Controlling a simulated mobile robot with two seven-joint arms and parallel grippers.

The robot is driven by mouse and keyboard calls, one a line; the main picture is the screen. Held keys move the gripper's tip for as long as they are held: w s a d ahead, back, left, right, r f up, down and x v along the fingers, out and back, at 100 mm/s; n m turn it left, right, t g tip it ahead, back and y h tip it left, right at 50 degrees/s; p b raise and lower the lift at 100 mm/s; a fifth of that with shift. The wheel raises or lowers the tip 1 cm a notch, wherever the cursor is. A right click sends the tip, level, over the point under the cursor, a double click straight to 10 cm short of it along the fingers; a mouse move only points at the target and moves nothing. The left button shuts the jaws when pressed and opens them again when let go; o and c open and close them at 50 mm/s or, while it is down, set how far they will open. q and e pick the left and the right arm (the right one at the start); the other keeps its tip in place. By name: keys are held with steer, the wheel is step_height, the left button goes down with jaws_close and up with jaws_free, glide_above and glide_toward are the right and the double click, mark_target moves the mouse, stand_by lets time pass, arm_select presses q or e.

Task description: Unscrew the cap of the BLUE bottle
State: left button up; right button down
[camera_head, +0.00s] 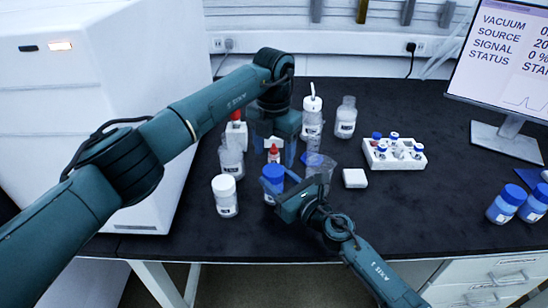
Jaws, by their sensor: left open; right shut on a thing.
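The blue-capped bottle (271,175) stands upright near the front middle of the black bench. My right gripper (286,188) comes in from the right at the bottle's side and is shut on it, low on its body as far as I can tell. The gripper hides part of the bottle. The blue cap is on the bottle. My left gripper (276,153) is open and points down just above and behind the cap. A red-tipped bottle (274,151) shows around its fingers, so the exact gap to the cap is unclear.
A white-capped bottle (225,194) stands close on the left, and a clear bottle (231,160) behind it. A wash bottle (312,115) and another clear bottle (346,118) stand behind. A white vial rack (380,163), a small white block (355,178) and blue bottles (503,205) are to the right.

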mark_target(274, 170)
arm_select(q)
step_height(274, 170, up, 2)
steer(key=shift+r+m, duration=0.1)
steer(key=shift+m, duration=0.9)
step_height(274, 170, down, 8)
steer(key=shift+r, duration=0.1)
steer(key=c, duration=1)
steer(key=shift+n, duration=1.5)
steer(key=o, duration=1.1)
